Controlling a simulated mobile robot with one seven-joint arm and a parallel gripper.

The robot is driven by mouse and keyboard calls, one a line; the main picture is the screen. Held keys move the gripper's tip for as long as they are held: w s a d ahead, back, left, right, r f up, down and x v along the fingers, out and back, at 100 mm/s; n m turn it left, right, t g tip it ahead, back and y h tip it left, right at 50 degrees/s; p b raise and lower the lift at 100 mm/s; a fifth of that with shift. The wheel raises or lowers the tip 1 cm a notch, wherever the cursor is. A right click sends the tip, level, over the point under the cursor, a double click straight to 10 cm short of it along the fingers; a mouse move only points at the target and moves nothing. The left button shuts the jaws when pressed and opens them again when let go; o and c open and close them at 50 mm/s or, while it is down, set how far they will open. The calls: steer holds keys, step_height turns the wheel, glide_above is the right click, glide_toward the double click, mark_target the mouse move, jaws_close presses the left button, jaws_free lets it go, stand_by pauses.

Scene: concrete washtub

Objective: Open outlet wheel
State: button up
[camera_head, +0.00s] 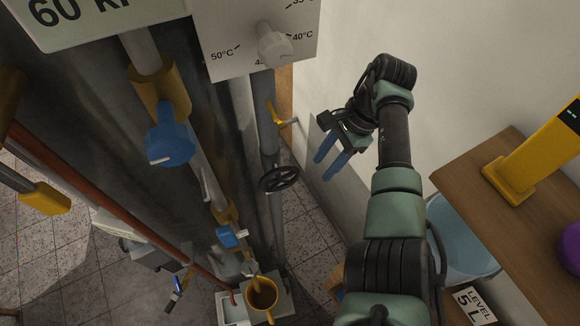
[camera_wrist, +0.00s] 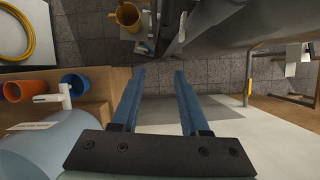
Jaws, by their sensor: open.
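A black spoked handwheel (camera_head: 279,178), which appears to be the outlet wheel, sits on a grey vertical pipe near the centre of the head view. Nothing is touching it. My gripper (camera_head: 325,170) has two blue fingers, spread apart and empty. It hangs to the right of the wheel in the picture, in front of the pale wall, with a clear gap between them. In the wrist view my gripper (camera_wrist: 159,72) shows the same parted fingers with only floor between their tips. I cannot clearly make out the wheel in that view.
A yellow lever (camera_head: 284,121) sticks out above the wheel. An orange mug (camera_head: 262,296) stands below. A wooden table (camera_head: 478,200) is at right.

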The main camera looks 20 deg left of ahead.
mark_target(291, 185)
steer(key=s+a+p, duration=0.1)
steer(key=a, duration=0.1)
steer(key=s+a+p, duration=0.1)
steer(key=s+a, duration=0.1)
steer(key=s+a+p, duration=0.1)
steer(key=a+p, duration=0.1)
steer(key=shift+s+r, duration=0.2)
steer(key=shift+s, duration=0.05)
steer(key=shift+s+a+f+p, duration=0.15)
steer(key=shift+f+p, duration=0.05)
steer(key=shift+p, duration=0.1)
steer(key=shift+f, duration=0.55)
jaws_close()
